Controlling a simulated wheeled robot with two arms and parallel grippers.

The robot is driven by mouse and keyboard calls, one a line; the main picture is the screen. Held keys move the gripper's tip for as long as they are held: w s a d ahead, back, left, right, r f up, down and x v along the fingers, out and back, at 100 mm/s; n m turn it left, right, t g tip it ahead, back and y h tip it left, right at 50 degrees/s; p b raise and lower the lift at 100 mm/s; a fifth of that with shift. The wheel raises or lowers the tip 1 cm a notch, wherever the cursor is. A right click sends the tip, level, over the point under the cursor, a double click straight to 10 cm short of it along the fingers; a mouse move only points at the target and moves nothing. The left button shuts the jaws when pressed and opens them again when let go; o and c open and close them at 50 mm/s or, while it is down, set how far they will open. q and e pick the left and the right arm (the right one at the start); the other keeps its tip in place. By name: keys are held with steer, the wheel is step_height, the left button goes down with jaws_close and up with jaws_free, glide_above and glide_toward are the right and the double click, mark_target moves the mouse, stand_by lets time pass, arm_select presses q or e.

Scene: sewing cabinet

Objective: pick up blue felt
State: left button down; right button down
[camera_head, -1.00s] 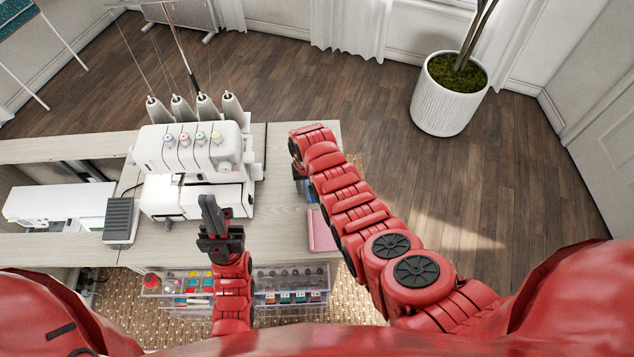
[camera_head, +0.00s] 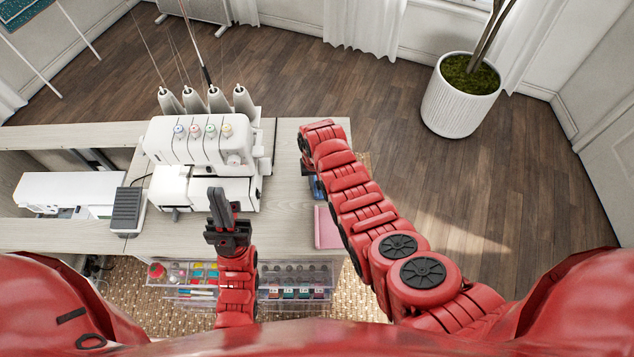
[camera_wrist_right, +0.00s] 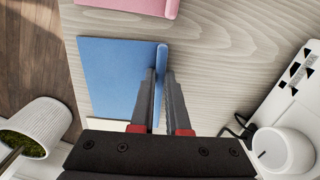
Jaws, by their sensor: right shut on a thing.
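The blue felt (camera_wrist_right: 112,75) is a flat blue sheet with a thicker folded or rolled edge, on the pale wooden tabletop in the right wrist view. My right gripper (camera_wrist_right: 165,80) has its two fingers on either side of that edge, shut on it. In the head view only a small blue piece of the felt (camera_head: 317,187) shows beside my right arm, which hides the rest and most of the right gripper. My left gripper (camera_head: 221,205) is over the table's front part, in front of the white sewing machine, away from the felt. Its finger gap is unclear.
A pink felt (camera_head: 327,228) lies nearer the front edge. The white sewing machine (camera_head: 203,150) with thread cones stands left of my right arm, and a black foot pedal (camera_head: 127,209) lies further left. Clear drawers (camera_head: 295,280) sit below the front edge. A potted plant (camera_head: 458,100) stands beyond.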

steer(key=shift+w+r+b, duration=0.15)
steer(key=shift+r+b, duration=0.55)
steer(key=shift+r, duration=0.4)
steer(key=s+b, duration=0.1)
steer(key=s, duration=0.1)
steer(key=s+r+b, duration=0.1)
steer(key=s, duration=0.2)
steer(key=shift+s, duration=0.1)
steer(key=s+p, duration=0.1)
steer(key=s+r+p, duration=0.1)
steer(key=s+p, duration=0.1)
steer(key=shift+s+r+p, duration=0.25)
steer(key=shift+r+p, duration=0.1)
steer(key=s+p, duration=0.3)
steer(key=s, duration=0.3)
steer(key=shift+s, duration=0.8)
steer(key=shift+w+f, duration=0.1)
